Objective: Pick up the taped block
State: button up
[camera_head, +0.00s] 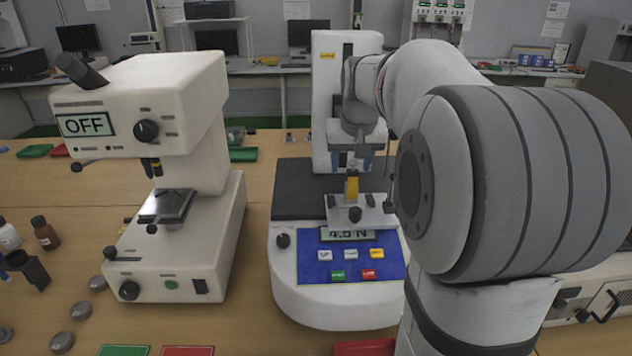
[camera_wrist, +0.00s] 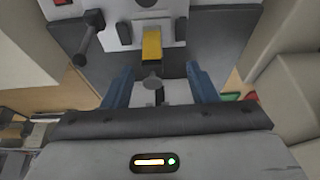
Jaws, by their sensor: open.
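The taped block, with a yellow face (camera_head: 352,188), stands upright at the small metal stage (camera_head: 372,217) of the white force tester (camera_head: 330,292). In the wrist view the yellow block (camera_wrist: 152,46) is beyond my fingertips, slightly left of the middle between them. My gripper (camera_head: 352,160) is just above the block in the head view, with blue fingers apart. In the wrist view my gripper (camera_wrist: 160,80) is open, with no block between its fingers. My arm hides part of the tester's right side.
The tester's display (camera_head: 347,234) reads 4.5 N. A microscope-like instrument (camera_head: 160,100) showing OFF stands to the left. The tester's column (camera_head: 328,100) rises behind my gripper. A crank-like lever (camera_wrist: 88,38) is left of the block in the wrist view. Round metal pieces (camera_head: 80,311) lie at front left.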

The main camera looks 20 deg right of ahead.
aim_at(354, 172)
jog(key=shift+w+d, duration=0.45)
jog(key=shift+d, duration=0.05)
jog(key=shift+w+d+f, duration=0.15)
jog(key=shift+f, duration=0.05)
jog(key=x, duration=0.7)
jog(key=shift+s+f, duration=0.1)
jog(key=shift+s, duration=0.2)
jog(key=shift+c, duration=0.2)
grip_shut()
